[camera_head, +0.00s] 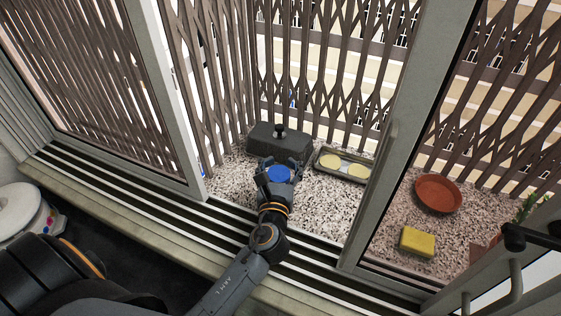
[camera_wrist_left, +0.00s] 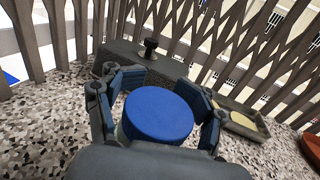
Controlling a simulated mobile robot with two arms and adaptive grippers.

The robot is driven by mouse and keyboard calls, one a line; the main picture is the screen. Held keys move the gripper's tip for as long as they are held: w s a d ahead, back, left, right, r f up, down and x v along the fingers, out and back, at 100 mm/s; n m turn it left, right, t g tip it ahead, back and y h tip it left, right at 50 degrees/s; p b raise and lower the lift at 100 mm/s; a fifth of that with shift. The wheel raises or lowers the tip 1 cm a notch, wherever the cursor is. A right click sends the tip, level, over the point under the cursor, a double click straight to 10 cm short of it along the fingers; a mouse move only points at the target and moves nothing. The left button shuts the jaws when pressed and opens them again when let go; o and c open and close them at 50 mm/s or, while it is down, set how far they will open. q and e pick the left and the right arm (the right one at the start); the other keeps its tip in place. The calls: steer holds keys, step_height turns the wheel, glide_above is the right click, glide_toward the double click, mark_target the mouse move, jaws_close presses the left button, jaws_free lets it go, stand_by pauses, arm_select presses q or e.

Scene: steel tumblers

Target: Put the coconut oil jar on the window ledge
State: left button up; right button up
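The coconut oil jar shows as a round blue lid in the head view (camera_head: 279,173) and large in the left wrist view (camera_wrist_left: 158,117). A small strip of pale body shows under the lid. My left gripper (camera_head: 280,168) has one finger on each side of the jar, over the speckled window ledge (camera_head: 325,210). Any gap between the finger pads and the jar is too small to judge, so I cannot tell if they press on it. The jar's base is hidden, so its contact with the ledge is unclear. My right gripper is not in view.
A dark lidded dish (camera_head: 262,140) stands just behind the jar. Farther right are a terracotta saucer (camera_head: 438,194) and a yellow sponge (camera_head: 418,241). The window frame (camera_head: 385,170) stands between. Bare ledge lies left and front-right.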

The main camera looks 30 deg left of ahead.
arm_select(q)
steer(key=shift+o, duration=0.4)
steer(key=shift+r, duration=0.15)
steer(key=b+v, duration=0.2)
steer(key=v, duration=0.9)
steer(key=shift+w+b, duration=0.1)
steer(key=shift+b, duration=0.2)
steer(key=shift+s+d, duration=0.25)
steer(key=shift+s, duration=0.3)
